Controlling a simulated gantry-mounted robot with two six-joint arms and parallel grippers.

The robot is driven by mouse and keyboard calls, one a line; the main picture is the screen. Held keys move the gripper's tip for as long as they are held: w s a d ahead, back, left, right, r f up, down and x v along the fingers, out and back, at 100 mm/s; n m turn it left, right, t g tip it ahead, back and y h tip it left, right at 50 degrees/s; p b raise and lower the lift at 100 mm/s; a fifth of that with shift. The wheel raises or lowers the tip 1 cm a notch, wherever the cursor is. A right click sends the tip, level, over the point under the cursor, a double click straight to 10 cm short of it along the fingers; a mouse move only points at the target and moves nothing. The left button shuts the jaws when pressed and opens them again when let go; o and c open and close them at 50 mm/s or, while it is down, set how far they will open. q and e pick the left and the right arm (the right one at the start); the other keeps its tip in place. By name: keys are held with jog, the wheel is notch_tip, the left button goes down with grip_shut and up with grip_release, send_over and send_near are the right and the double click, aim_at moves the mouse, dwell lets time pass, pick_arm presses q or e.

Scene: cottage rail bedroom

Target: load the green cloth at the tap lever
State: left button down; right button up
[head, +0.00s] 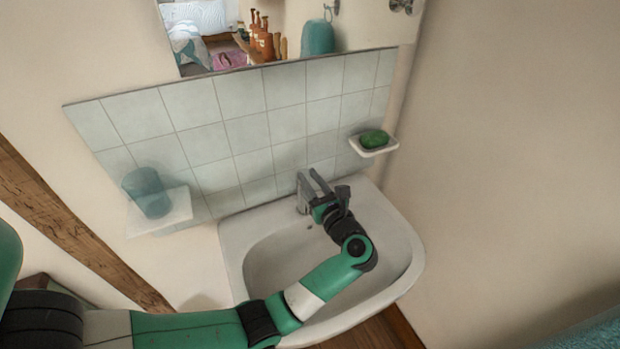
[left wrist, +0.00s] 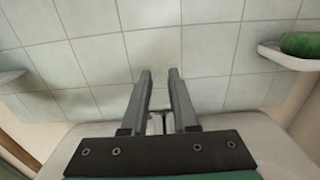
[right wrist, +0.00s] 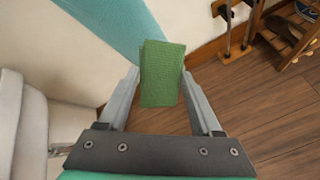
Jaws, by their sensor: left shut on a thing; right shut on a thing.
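The green cloth (right wrist: 162,90) hangs between the fingers of my right gripper (right wrist: 160,72) in the right wrist view, and that gripper is shut on it. The head view shows neither this cloth nor the right gripper. My left gripper (head: 311,178) is at the tap (head: 302,206) on the back of the white basin, shut on the tap lever. In the left wrist view its fingers (left wrist: 160,72) point at the tiles, with a small part of the tap (left wrist: 160,120) visible between them. The lever itself is mostly hidden by the fingers.
The basin (head: 235,240) is under my left arm. A soap dish (head: 383,150) with green soap (head: 374,138) is on the right. A tumbler (head: 147,192) stands on a small shelf (head: 160,222) at left. A mirror (head: 350,22) hangs above the tiles.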

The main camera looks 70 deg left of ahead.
pick_arm(q)
jog(key=shift+r, duration=0.15)
pick_arm(e)
jog(key=shift+r, duration=0.1)
pick_arm(q)
jog(key=shift+a+r+h+p, duration=0.1)
jog(key=shift+r+h+p, duration=0.1)
jog(key=shift+h+p, duration=0.15)
pick_arm(e)
jog(key=shift+r, duration=0.3)
pick_arm(q)
jog(key=shift+f, duration=0.15)
jog(key=c, duration=0.7)
grip_release()
pick_arm(e)
jog(key=shift+f, duration=0.1)
jog(key=shift+f+b, duration=0.5)
jog(key=shift+b, duration=0.05)
pick_arm(q)
jog(key=d, duration=0.8)
jog(key=d+r, duration=0.1)
jog(key=d, duration=0.3)
jog(key=shift+w, duration=0.15)
